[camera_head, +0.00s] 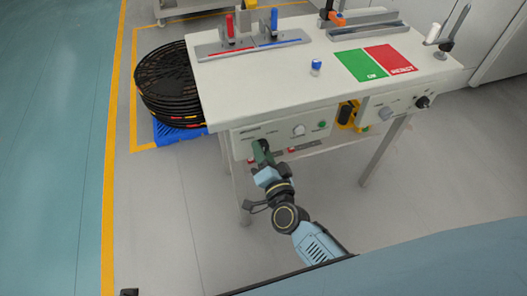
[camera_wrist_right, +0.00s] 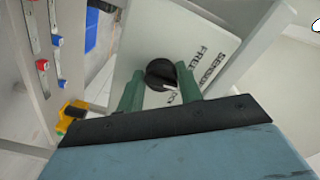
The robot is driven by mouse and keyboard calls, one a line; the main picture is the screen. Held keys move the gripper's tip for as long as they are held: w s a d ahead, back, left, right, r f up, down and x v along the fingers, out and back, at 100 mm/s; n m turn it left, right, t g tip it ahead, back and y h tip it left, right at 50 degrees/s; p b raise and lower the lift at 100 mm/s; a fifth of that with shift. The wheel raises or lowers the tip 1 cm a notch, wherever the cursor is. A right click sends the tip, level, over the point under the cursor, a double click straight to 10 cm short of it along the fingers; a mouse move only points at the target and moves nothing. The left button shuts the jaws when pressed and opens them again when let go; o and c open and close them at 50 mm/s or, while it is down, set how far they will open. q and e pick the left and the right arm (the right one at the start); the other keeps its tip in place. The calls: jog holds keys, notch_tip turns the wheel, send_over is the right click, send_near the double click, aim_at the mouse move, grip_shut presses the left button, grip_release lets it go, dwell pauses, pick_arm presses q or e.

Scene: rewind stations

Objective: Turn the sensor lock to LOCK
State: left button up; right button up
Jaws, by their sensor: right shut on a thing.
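The sensor lock is a round black knob (camera_wrist_right: 160,74) on a pale panel, seen in the right wrist view. The words SENSOR and FREE (camera_wrist_right: 208,62) are printed beside it. Another small marking at its lower right is partly covered by a finger, and I cannot read the knob's setting. My right gripper (camera_wrist_right: 162,92) is shut on the knob, with one green finger on each side. In the head view my right gripper (camera_head: 262,153) is at the left end of the table's front panel (camera_head: 243,145) and hides the knob. My left gripper is out of view.
The white table (camera_head: 270,85) carries a green and red mat (camera_head: 362,66) and a blue-capped item (camera_head: 316,67). A stack of black reels (camera_head: 168,85) stands at its left. A green button (camera_head: 321,125) and other knobs lie right along the front.

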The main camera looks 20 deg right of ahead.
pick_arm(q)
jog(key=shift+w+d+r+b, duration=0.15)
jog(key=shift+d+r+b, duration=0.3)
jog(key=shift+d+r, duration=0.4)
pick_arm(e)
jog(key=shift+r+m, duration=0.15)
jog(key=shift+m, duration=4.65)
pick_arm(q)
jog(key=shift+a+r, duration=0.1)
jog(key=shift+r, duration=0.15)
pick_arm(e)
jog(key=o, duration=0.9)
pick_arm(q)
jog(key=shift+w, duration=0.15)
pick_arm(e)
jog(key=shift+o, duration=0.4)
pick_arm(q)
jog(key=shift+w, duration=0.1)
pick_arm(e)
jog(key=shift+s, duration=0.15)
